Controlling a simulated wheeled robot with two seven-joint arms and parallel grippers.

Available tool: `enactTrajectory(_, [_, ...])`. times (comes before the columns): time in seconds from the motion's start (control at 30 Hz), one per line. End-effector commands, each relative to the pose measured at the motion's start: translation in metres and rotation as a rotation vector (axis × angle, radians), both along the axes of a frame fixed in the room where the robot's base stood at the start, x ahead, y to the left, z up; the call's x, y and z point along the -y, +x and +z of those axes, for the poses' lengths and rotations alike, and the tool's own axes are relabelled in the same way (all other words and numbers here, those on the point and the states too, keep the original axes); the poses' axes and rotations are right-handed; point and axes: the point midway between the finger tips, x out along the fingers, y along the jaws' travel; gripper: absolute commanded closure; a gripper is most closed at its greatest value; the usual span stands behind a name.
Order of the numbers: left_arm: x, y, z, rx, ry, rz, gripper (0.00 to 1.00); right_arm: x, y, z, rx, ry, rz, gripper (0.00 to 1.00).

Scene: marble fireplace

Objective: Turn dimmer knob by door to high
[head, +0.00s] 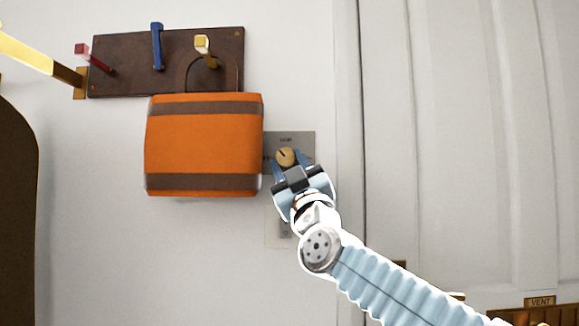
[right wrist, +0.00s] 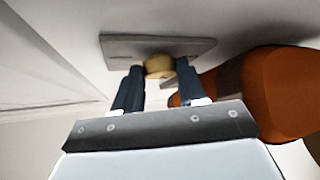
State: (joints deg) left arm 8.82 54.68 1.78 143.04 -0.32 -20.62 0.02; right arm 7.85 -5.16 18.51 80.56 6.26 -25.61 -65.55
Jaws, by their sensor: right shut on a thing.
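The round brass dimmer knob (head: 286,156) sits on a grey metal wall plate (head: 307,140) beside the white door. A dark line on its face points to the upper left. Small lettering on the plate is too small to read with confidence. My right gripper (head: 289,164) is at the knob, its two dark blue fingers on either side of it and shut on it. In the right wrist view the knob (right wrist: 158,66) shows between the fingertips, against the plate (right wrist: 190,42). My left gripper is not in view.
An orange bag with brown bands (head: 200,145) hangs from a dark wooden peg rack (head: 125,65), close left of the plate and my right gripper. A paler plate (head: 275,238) is below. The white panelled door (head: 450,130) stands right. A brass bar (head: 38,52) juts in at upper left.

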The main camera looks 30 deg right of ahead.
Motion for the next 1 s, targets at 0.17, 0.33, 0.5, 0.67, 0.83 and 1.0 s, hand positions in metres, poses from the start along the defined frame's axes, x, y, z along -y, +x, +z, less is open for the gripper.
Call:
enactTrajectory(0.17, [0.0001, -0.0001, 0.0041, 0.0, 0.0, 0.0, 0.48, -0.0037, 0.0018, 0.0006, 0.047, 0.077, 0.007, 0.9])
enactTrajectory(0.33, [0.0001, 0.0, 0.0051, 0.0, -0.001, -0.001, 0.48, -0.0067, 0.0039, -0.0014, 0.145, 0.239, 0.007, 0.89])
enactTrajectory(0.5, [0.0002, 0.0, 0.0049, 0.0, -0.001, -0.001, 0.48, -0.0068, 0.0038, -0.0017, 0.193, 0.318, 0.003, 0.89])
enactTrajectory(0.67, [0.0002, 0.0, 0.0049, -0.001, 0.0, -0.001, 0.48, -0.0064, 0.0036, -0.0017, 0.195, 0.319, 0.002, 0.89])
enactTrajectory(0.83, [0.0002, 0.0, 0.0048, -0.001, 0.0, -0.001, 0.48, -0.0064, 0.0035, -0.0018, 0.195, 0.319, 0.001, 0.48])
enactTrajectory(1.0, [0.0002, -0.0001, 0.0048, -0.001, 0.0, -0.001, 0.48, -0.0062, 0.0035, -0.0018, 0.195, 0.318, 0.001, 0.33])
